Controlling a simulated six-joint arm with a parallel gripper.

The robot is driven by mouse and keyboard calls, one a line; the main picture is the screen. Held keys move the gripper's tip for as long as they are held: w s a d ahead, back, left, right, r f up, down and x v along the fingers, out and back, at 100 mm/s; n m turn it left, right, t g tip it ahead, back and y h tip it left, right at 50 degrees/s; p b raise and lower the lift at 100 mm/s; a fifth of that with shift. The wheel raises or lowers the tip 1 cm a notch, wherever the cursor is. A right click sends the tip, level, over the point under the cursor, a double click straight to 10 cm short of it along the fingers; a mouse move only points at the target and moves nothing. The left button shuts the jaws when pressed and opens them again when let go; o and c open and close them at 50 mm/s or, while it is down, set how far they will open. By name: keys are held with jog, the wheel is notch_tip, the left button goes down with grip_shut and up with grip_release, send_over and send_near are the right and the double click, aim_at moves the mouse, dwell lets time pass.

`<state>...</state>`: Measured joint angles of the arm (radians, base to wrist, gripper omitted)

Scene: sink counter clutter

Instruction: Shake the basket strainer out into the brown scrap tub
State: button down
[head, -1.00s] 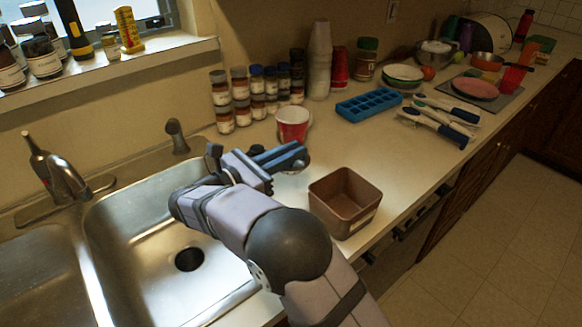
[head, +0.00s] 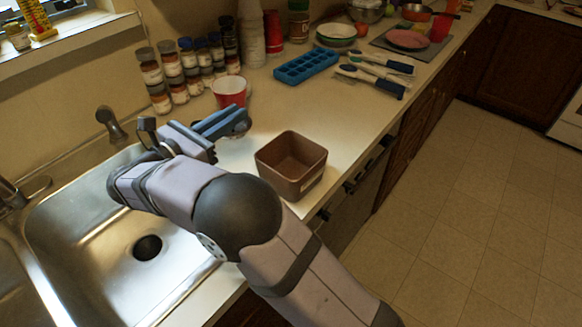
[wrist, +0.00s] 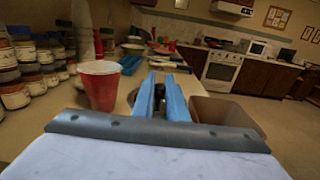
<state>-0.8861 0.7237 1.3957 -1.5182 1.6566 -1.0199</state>
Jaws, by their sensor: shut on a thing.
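My gripper (head: 224,122), with blue fingers, is above the counter left of the brown tub (head: 291,166) and in front of the red cup. It is shut on the basket strainer (wrist: 159,98), of which only a small dark part shows between the fingers in the wrist view. In the head view the fingers and arm mostly hide the strainer. The tub is square, open at the top and stands upright near the counter's front edge; it also shows at right in the wrist view (wrist: 228,110). I cannot see what the strainer holds.
A red cup (head: 229,92) stands just behind my gripper. Spice jars (head: 188,72) line the wall, with a blue ice tray (head: 306,66) and several utensils (head: 372,76) farther back. The metal sink (head: 95,250) lies at left. Counter right of the cup is clear.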

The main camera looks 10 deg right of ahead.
dwell(0.3)
jog(key=s+d+r+p, duration=0.1)
jog(key=d+r+p, duration=0.3)
jog(key=r+p, duration=0.4)
jog(key=s+d+r+p, duration=0.1)
jog(key=d+r+p, duration=0.2)
jog(key=r+p, duration=0.5)
jog(key=s+d+f+p, duration=0.2)
jog(key=s+d+f, duration=0.3)
jog(key=f, duration=0.3)
jog(key=shift+d+f, duration=0.2)
jog(key=shift+f, duration=0.15)
jog(key=shift+f, duration=0.15)
